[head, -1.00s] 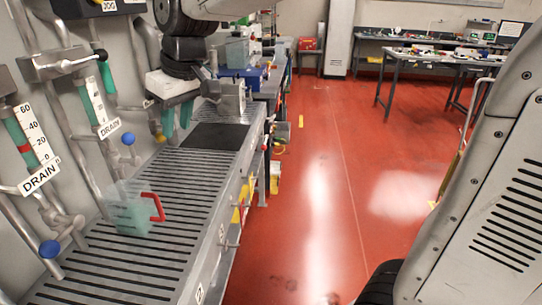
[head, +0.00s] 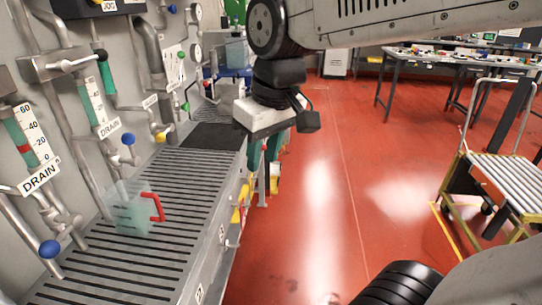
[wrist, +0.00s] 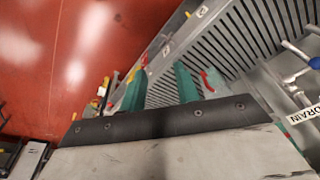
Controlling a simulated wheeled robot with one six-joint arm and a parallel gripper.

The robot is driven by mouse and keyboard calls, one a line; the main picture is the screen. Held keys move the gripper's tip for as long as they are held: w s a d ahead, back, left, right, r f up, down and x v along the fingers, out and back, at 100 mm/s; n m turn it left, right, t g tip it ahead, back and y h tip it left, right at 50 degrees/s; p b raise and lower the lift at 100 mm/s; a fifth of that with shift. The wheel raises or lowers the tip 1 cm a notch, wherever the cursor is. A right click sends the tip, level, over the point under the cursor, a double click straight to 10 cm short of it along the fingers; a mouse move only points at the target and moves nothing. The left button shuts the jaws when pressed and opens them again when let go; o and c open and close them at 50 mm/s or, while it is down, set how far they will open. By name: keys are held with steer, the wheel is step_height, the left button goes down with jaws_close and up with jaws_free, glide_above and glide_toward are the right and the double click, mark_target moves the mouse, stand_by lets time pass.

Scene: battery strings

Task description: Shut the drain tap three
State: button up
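Along the left wall panel, several drain pipes end in ball-knobbed taps over the slatted bench. They include a near blue knob (head: 49,249), a second blue knob (head: 128,139), a yellow knob (head: 161,137) and a smaller green knob (head: 185,107) farther back. I see no numbers, so I cannot tell which is tap three. My gripper (head: 263,160) hangs fingers-down by the bench's right edge, right of the taps and touching none. In the wrist view its two green fingers (wrist: 160,88) stand apart, with nothing between them. A blue knob (wrist: 314,62) shows at that view's right edge.
A clear jug (head: 128,212) with a red handle stands on the slatted bench (head: 120,262). Sight gauges and DRAIN labels (head: 40,176) line the panel. Red floor (head: 310,225) lies open to the right. A yellow-framed roller cart (head: 505,180) stands at far right.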

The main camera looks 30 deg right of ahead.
steer(key=shift+s+d+f, duration=0.25)
steer(key=shift+s+d, duration=0.1)
steer(key=shift+s, duration=0.35)
